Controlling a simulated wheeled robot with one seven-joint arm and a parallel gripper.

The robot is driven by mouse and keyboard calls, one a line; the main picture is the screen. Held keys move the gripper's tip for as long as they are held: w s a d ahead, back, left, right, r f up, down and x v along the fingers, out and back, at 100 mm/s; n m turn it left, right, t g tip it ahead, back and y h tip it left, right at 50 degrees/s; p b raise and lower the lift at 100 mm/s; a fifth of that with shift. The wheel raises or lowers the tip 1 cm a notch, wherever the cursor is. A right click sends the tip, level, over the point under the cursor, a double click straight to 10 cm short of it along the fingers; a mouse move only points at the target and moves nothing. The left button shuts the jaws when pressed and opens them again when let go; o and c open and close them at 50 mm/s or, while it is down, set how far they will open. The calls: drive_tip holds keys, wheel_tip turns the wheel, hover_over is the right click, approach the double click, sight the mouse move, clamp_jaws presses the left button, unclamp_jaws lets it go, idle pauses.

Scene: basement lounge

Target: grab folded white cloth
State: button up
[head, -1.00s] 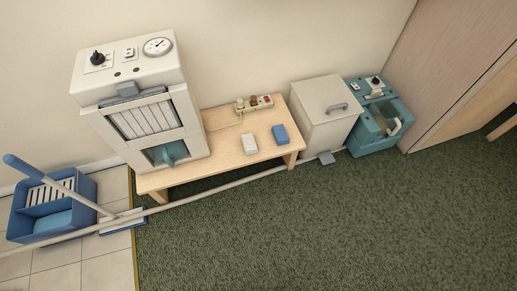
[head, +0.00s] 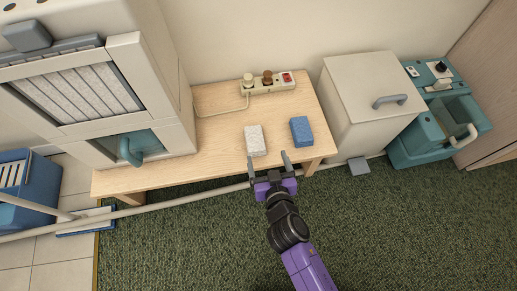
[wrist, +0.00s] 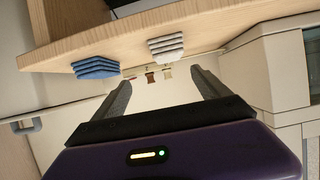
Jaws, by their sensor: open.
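The folded white cloth (head: 255,140) lies near the front edge of the wooden table (head: 215,103). A folded blue cloth (head: 301,131) lies to its right. My gripper (head: 268,163) is open and empty, just in front of the white cloth by the table's front edge, apart from it in the head view. In the wrist view the scene appears upside down: the white cloth (wrist: 166,48) shows as a layered stack beyond the fingers, with the blue cloth (wrist: 96,68) to its left. My gripper's fingers (wrist: 163,84) are spread wide with nothing between them.
A power strip (head: 268,83) with plugs and a cord lies at the table's back. A large white machine (head: 165,80) stands on the left, a lidded white bin (head: 365,85) on the right. A pale pipe (head: 170,207) runs along the front. Green carpet (head: 400,235) is clear.

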sight(255, 139)
drive_tip(key=w+a+f, duration=0.1)
drive_tip(key=w+a+f+b, duration=0.1)
drive_tip(key=w+a, duration=0.1)
drive_tip(key=shift+w+b, duration=0.2)
drive_tip(key=shift+b, duration=0.1)
drive_tip(key=b+x, duration=0.2)
drive_tip(key=x, duration=0.5)
drive_tip(key=shift+w+a+f+b, duration=0.1)
drive_tip(key=shift+w+f+b, duration=0.15)
drive_tip(key=shift+b, duration=0.05)
drive_tip(key=c, duration=1.5)
drive_tip(key=shift+o, duration=0.2)
drive_tip(key=shift+r, duration=0.15)
